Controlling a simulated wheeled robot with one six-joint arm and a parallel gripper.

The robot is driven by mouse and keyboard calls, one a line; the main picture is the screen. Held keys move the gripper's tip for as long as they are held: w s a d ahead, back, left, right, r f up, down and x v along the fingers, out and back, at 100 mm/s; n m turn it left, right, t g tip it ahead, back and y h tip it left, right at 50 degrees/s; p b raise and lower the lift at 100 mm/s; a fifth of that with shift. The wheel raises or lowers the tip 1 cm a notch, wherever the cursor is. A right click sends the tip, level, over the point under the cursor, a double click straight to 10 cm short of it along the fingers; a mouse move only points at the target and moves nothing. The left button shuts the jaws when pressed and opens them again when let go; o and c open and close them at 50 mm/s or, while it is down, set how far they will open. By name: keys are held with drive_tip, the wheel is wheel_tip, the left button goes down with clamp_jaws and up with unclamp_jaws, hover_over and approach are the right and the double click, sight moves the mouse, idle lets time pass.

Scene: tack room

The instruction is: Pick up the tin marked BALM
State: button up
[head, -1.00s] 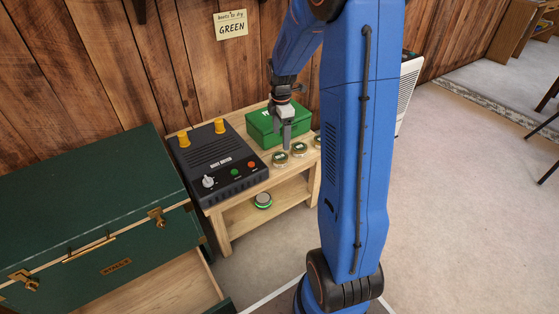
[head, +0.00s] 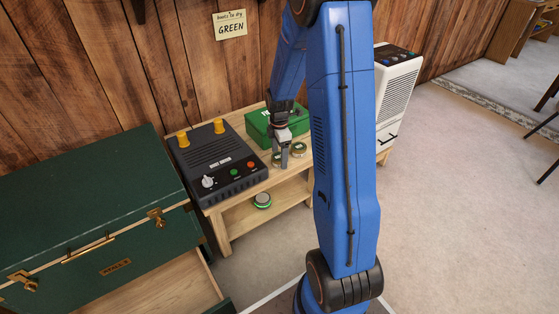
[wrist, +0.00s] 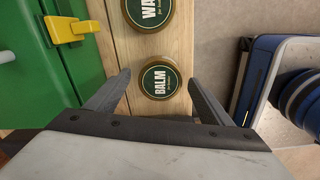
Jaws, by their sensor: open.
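In the wrist view the BALM tin (wrist: 160,79), round with a dark green label and gold rim, sits on a pale wooden top. My gripper (head: 284,163) is open and empty, with one finger on each side of the BALM tin in the wrist view; I cannot tell its height above it. In the head view the gripper is low over the bench by two small round tins, whose labels are too small to read there. A similar tin (wrist: 148,10), its label cut off after "WA", lies just beyond the BALM tin in the wrist view.
A green box (head: 262,122) with a yellow clasp (wrist: 65,28) stands behind the tins. A black console (head: 218,160) with knobs fills the bench's left part. A white cabinet (head: 397,95) stands to the right.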

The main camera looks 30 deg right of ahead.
drive_tip(key=shift+c, duration=0.3)
drive_tip(key=c, duration=1.2)
drive_tip(key=shift+r, duration=0.15)
